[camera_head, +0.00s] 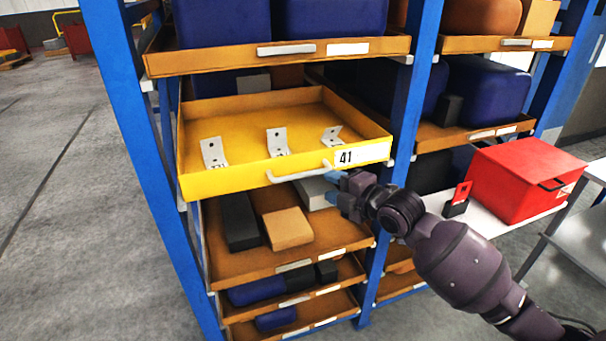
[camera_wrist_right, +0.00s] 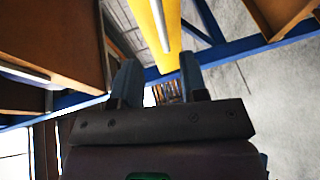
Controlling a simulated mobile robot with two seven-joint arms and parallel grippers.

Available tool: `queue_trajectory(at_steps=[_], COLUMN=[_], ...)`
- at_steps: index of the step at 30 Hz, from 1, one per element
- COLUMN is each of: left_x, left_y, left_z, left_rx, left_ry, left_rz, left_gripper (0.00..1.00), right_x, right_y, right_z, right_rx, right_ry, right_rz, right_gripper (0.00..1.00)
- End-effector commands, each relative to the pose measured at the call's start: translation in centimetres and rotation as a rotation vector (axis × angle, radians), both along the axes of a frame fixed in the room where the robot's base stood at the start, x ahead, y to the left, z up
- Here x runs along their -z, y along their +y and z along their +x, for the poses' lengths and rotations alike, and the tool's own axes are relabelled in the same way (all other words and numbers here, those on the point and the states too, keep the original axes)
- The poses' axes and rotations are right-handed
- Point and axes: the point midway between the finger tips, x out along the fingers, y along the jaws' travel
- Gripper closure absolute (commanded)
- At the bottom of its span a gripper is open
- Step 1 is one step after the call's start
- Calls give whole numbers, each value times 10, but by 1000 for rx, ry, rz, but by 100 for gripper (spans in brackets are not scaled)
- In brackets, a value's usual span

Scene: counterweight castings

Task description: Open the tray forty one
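The yellow tray forty one (camera_head: 250,180) stands out from the blue rack, with its inside showing from above. Its front carries a white label (camera_head: 346,157) reading 41 and a pale bar handle (camera_head: 300,173). Three metal angle brackets (camera_head: 277,142) stand in it. My right gripper (camera_head: 334,188) is just below the label, near the handle's right end. In the right wrist view its two fingers (camera_wrist_right: 158,75) are apart with nothing between them. The yellow front and the handle (camera_wrist_right: 160,25) show beyond the fingertips. My left gripper is out of view.
The blue rack upright (camera_head: 400,110) stands just right of the tray. Orange shelves above and below hold blue bins, a dark box (camera_head: 238,222) and a cardboard box (camera_head: 288,229). A red case (camera_head: 510,180) sits at right. The floor (camera_head: 70,200) at left is clear.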

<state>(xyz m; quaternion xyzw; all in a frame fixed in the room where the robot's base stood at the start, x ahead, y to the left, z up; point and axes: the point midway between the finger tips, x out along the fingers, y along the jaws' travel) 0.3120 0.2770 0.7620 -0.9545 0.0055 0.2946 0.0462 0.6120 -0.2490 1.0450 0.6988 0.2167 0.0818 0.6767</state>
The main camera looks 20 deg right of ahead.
Motion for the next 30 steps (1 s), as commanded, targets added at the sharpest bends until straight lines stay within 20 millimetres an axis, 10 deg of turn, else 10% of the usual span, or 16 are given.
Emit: queue_trajectory(at_steps=[18, 30], left_x=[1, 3], left_y=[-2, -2], left_z=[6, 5], left_rx=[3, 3], left_ry=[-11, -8], left_rz=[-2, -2], left_gripper=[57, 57], right_x=[18, 20], right_y=[38, 43], right_z=[80, 92], right_rx=[1, 1], right_ry=[3, 3], right_rz=[5, 3], right_gripper=[60, 60])
